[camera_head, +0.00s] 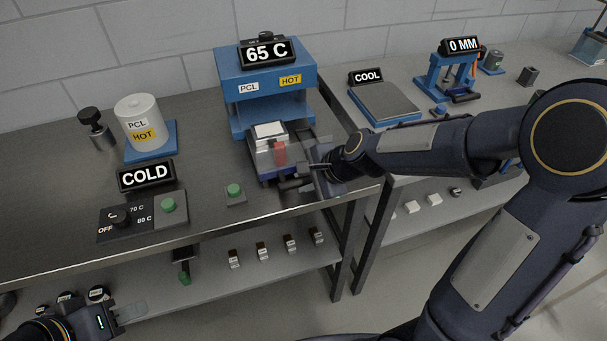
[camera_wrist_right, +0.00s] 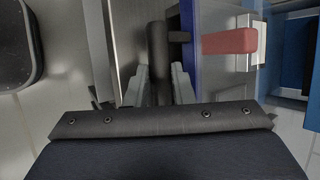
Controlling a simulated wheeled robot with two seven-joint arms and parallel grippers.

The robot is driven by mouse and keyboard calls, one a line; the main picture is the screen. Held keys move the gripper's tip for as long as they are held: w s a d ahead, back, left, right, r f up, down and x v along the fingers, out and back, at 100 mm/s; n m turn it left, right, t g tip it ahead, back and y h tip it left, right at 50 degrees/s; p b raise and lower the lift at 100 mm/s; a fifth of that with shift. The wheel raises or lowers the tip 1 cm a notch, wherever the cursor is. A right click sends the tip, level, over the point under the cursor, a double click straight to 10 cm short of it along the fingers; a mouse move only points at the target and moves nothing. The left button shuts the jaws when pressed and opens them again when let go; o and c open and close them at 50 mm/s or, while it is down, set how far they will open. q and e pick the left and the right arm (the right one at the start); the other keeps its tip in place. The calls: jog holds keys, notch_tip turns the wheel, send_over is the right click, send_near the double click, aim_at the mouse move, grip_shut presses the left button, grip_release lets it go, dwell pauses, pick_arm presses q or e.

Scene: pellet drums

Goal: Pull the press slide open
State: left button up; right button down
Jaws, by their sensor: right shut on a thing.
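The blue press (camera_head: 265,75) stands at the back of the bench with a "65 C" display on top and PCL and HOT labels. Its slide (camera_head: 270,177) sticks out at the front, carrying a metal block (camera_head: 262,150) with a red tab (camera_head: 280,153). My right gripper (camera_head: 300,183) is at the slide's front. In the right wrist view its fingers (camera_wrist_right: 159,85) are closed around a dark bar handle (camera_wrist_right: 157,45), beside the slide's blue edge; the red tab (camera_wrist_right: 230,42) shows to the right. My left gripper (camera_head: 125,314) is low at the left, away from the press; its jaw gap is unclear.
A PCL HOT drum (camera_head: 140,115), a COLD display (camera_head: 146,175) and a control box (camera_head: 142,215) stand left of the press. A green button (camera_head: 234,190) sits just left of the slide. A COOL plate (camera_head: 388,102) is on the right bench.

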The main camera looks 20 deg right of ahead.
jog(key=shift+s, duration=0.1)
dwell(0.3)
jog(key=c, duration=1.3)
grip_release()
jog(key=shift+o, duration=0.2)
jog(key=p+v, duration=0.2)
jog(key=v, duration=0.6)
